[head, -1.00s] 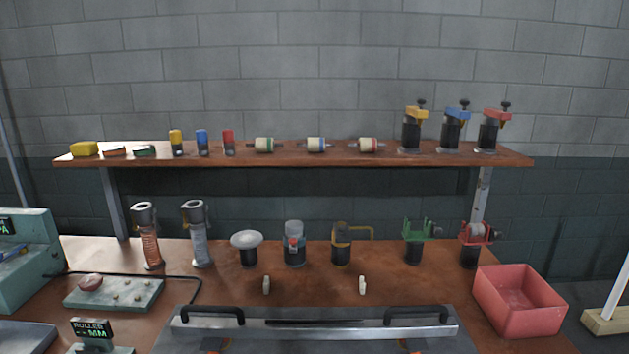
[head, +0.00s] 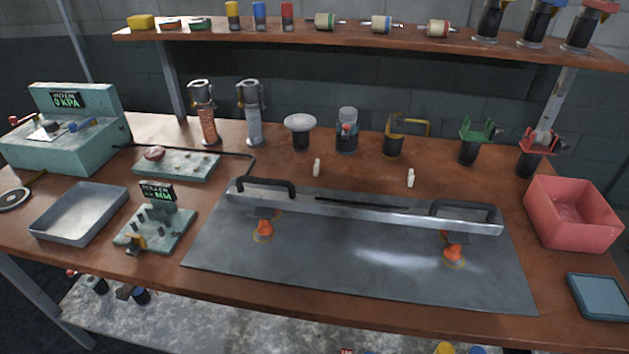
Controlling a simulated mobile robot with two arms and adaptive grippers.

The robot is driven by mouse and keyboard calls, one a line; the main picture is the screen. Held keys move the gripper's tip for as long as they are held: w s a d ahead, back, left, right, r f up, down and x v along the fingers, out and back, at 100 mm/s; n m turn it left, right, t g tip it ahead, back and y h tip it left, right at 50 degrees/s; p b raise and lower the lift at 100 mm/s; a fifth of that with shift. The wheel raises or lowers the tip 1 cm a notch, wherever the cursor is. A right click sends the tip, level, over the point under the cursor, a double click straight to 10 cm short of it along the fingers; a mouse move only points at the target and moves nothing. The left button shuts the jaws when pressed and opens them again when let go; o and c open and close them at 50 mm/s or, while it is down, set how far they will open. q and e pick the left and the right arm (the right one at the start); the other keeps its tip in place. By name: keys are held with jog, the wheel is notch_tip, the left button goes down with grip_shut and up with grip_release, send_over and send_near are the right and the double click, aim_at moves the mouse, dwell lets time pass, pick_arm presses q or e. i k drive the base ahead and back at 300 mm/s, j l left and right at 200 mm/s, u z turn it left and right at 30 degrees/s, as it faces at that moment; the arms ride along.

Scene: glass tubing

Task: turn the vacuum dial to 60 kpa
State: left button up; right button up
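The vacuum unit is a pale teal box (head: 70,145) at the left end of the bench. Its small dark display (head: 66,100) shows green text that reads 0 KPA. On its sloped top are a red-tipped handle (head: 22,120), a blue-tipped handle (head: 82,124) and a small dark knob (head: 50,127) between them. I cannot tell for sure which of these is the dial. Neither of my grippers is in view.
A grey metal tray (head: 60,222) and a teal roller gauge block (head: 160,232) stand in front of the unit. A dark plate (head: 330,275) with a handled metal bar (head: 360,209) fills the bench middle. A pink bin (head: 572,235) stands at right. A shelf (head: 330,45) runs behind.

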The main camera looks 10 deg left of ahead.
aim_at(51, 126)
jog(key=u, duration=1.65)
jog(key=i+j, duration=0.1)
jog(key=j, duration=0.4)
jog(key=i+j, duration=0.1)
jog(key=j, duration=0.45)
jog(key=i+j, duration=0.1)
jog(key=j, duration=0.4)
jog(key=i+j, duration=0.1)
jog(key=j, duration=0.45)
